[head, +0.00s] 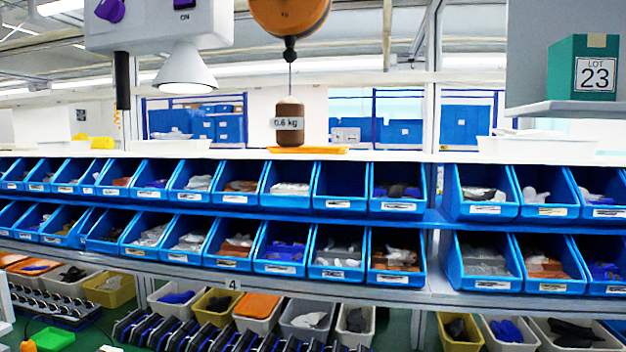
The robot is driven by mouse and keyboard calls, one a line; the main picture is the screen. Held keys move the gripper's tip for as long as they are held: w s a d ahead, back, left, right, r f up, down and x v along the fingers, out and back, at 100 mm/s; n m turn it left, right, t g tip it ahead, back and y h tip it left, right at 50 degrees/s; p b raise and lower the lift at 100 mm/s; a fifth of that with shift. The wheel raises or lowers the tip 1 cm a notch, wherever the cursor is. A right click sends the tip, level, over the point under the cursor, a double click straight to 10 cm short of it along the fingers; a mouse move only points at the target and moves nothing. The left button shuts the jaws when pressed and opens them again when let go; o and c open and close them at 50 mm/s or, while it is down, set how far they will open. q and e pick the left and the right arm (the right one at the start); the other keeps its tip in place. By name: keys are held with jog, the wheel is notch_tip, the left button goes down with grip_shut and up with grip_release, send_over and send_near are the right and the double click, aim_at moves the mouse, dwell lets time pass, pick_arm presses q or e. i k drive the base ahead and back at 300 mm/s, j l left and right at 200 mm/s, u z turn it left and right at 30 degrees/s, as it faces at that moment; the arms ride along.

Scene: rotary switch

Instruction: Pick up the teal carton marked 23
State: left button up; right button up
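The teal carton (566,75) stands upright at the upper right of the head view. A white label on its front reads "LOT 23", and a tan tape strip crosses its top edge. It rests on a light grey shelf (575,109). Neither of my grippers can be made out in this view, so nothing is seen near or touching the carton.
A brown weight marked 0.6 kg (289,127) hangs from an orange hoist (290,15) at the centre. A white box with a purple knob (110,9) and a lamp (186,70) is at upper left. Rows of blue bins (340,203) span the rack.

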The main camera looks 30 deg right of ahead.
aim_at(582, 68)
jog(key=z, duration=2.25)
